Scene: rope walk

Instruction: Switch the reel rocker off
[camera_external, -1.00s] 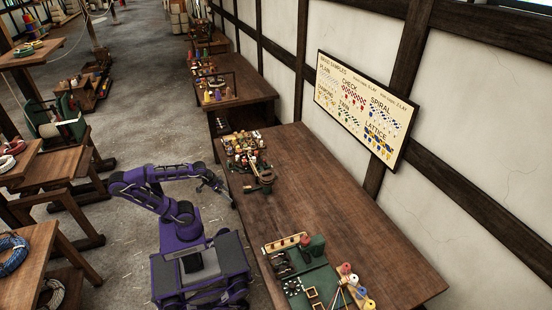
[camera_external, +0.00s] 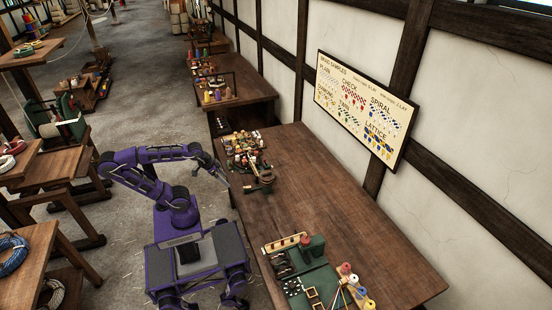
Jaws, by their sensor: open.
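My gripper (camera_external: 220,179) is open and empty. It hangs beside the left edge of the long wooden workbench (camera_external: 330,195), near a crowded group of small coloured spools and pegs (camera_external: 244,150). A small brown wooden device with a ring-like part (camera_external: 261,180) stands on the bench just right of the gripper, apart from it. A green board with fittings (camera_external: 312,285) lies at the bench's near end. I cannot make out a reel rocker switch or its position; it is too small to tell.
A second bench (camera_external: 250,88) with bobbins stands farther back along the wall. A pattern chart (camera_external: 362,105) hangs on the wall. Wooden stands, one with a green reel frame (camera_external: 58,122), line the left side. The middle of the bench and the floor aisle are clear.

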